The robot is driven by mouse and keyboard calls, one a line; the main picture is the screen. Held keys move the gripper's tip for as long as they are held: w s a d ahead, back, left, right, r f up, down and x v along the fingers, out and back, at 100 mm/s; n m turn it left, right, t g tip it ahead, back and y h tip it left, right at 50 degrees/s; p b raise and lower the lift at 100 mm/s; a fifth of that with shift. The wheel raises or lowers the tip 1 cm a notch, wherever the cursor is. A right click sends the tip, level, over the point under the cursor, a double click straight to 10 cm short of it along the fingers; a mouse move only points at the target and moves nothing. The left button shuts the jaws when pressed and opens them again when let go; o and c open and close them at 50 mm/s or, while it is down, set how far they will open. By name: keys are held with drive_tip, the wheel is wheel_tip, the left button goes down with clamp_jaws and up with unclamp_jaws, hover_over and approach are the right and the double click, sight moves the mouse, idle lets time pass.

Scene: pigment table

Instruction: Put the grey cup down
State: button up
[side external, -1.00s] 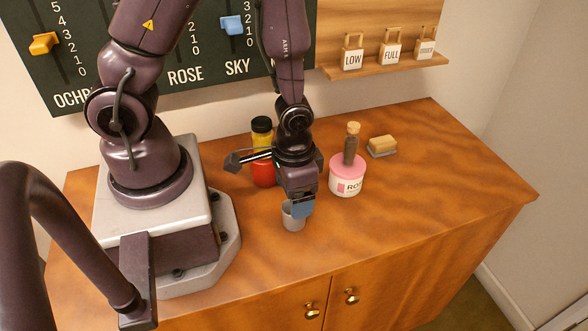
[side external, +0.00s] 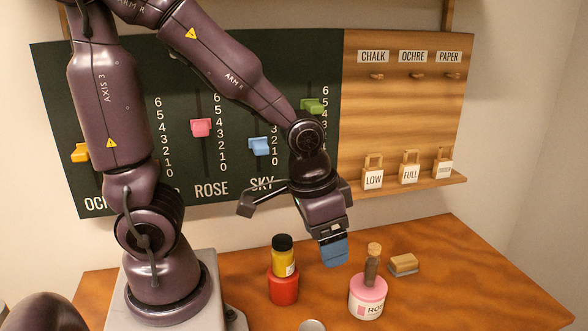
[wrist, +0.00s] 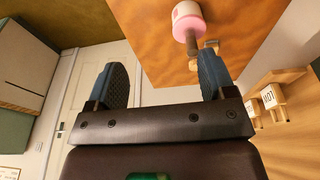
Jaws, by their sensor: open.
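The grey cup (side external: 312,326) stands on the wooden table at the bottom edge of the side view. Only its round top shows; the rest is cut off by the frame. My gripper (side external: 334,256) is up above the table, behind and above the cup, and apart from it. In the wrist view its two blue-padded fingers (wrist: 160,78) are spread wide with nothing between them. The cup is not visible in the wrist view.
A yellow black-capped jar (side external: 283,262) sits on a red pot (side external: 284,287) to the left. A wood-backed block (side external: 404,264) lies at right. A slider board (side external: 180,170) stands behind.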

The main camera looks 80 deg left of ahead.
drive_tip(key=s+r+t, duration=0.1)
drive_tip(key=s+r, duration=0.1)
drive_tip(key=r, duration=0.4)
drive_tip(key=s+a+r+t, duration=0.1)
drive_tip(key=s+r+t, duration=0.1)
drive_tip(key=r, duration=0.4)
drive_tip(key=shift+s+a, duration=0.3)
idle(0.3)
